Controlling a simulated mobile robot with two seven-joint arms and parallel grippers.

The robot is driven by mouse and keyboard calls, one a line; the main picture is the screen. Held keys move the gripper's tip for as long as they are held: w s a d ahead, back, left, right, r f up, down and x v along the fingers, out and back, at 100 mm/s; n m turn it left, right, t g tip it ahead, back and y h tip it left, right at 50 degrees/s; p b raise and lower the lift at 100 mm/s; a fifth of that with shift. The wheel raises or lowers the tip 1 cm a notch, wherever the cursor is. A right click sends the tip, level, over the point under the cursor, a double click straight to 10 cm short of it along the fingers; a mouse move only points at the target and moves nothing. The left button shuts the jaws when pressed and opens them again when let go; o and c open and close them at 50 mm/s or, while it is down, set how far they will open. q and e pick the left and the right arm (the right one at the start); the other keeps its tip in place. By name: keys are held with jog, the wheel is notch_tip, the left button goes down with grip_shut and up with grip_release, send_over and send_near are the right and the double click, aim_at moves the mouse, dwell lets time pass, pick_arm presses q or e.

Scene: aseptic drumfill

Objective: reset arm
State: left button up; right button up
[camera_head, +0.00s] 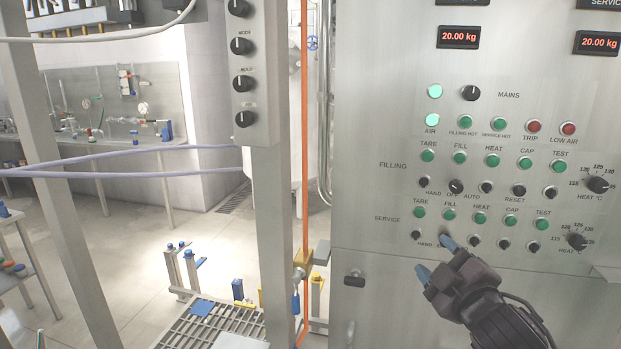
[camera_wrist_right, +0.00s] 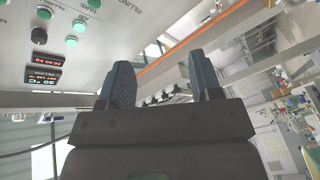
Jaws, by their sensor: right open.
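My right gripper (camera_head: 436,258) is in front of the lower part of the steel control panel (camera_head: 390,100), near the left end of the SERVICE row. Its two blue-tipped fingers are apart with nothing between them. In the right wrist view the open gripper (camera_wrist_right: 160,85) also shows empty, with the panel at the upper left. One fingertip overlaps part of the SERVICE selector row in the head view. I cannot tell whether it touches the panel. My left gripper is not in either view.
The panel carries green buttons (camera_head: 460,157), black knobs, red lamps (camera_head: 534,126) and red weight displays (camera_head: 459,37). A grey post (camera_head: 270,200) with knobs and an orange vertical line (camera_head: 305,130) stand left of it. A floor grate (camera_head: 190,328) and workbenches (camera_head: 110,85) lie further left.

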notch_tip(320, 180, down, 14)
jog(key=s+d+m+g, duration=0.1)
jog(key=s+d+m, duration=0.15)
jog(key=m, duration=0.25)
jog(key=s+d+f+m+g+h, duration=0.1)
jog(key=s+f+m+g, duration=0.1)
jog(key=s+f, duration=0.8)
jog(key=s+d+f+m+g+h+b, duration=0.1)
jog(key=s+f+m, duration=0.4)
jog(key=s+f, duration=0.5)
notch_tip(320, 180, down, 5)
jog(key=shift+s+d+r+g+h, duration=0.2)
jog(key=shift+d+g+h, duration=0.3)
jog(key=shift+d+g, duration=0.5)
